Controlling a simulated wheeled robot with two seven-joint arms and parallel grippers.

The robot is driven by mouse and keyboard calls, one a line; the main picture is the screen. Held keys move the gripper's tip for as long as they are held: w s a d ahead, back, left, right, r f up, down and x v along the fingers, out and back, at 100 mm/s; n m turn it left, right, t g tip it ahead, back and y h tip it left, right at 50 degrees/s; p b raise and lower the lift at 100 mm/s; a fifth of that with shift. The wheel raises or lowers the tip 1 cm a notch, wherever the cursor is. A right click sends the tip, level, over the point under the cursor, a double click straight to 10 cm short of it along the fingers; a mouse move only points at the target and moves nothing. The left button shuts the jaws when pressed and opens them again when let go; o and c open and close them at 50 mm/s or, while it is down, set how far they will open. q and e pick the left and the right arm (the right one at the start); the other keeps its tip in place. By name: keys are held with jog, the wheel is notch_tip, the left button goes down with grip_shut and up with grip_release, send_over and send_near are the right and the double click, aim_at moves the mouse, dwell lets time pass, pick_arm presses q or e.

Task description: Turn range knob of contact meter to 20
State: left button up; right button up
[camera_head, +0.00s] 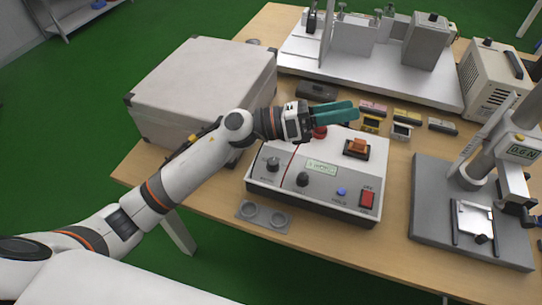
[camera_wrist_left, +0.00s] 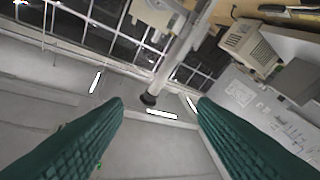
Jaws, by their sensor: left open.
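The contact meter (camera_head: 330,190) is a white box with a grey sloped panel on the wooden table. The panel has two dark knobs, the left knob (camera_head: 273,164) and the middle knob (camera_head: 302,180), with labels too small to read. My left gripper (camera_head: 356,110) has green fingers, hovers above the meter's back edge and points right. Its fingers show apart and empty in the left wrist view (camera_wrist_left: 160,103). My right gripper is not in view.
A large grey case (camera_head: 200,85) stands left of the meter. A red knob (camera_head: 320,132) and an orange part (camera_head: 357,146) rise on the meter's top. A grey test stand (camera_head: 430,215) is at the right. Small coloured blocks (camera_head: 407,116) lie behind.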

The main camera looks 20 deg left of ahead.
pick_arm(q)
notch_tip(320, 180, down, 5)
jog(key=a+m+g+y, duration=0.2)
jog(key=m+g+y, duration=0.35)
jog(key=m, duration=0.35)
jog(key=m+g+y, duration=0.3)
jog(key=m+y, duration=0.1)
jog(key=y, duration=0.6)
send_near(272, 161)
jog(key=p+x, duration=0.2)
jog(key=x, duration=0.6)
jog(key=shift+d+f+t, duration=0.2)
jog(key=shift+f+t, duration=0.05)
jog(key=shift+f, duration=0.15)
jog(key=c, duration=1)
jog(key=shift+o, duration=0.2)
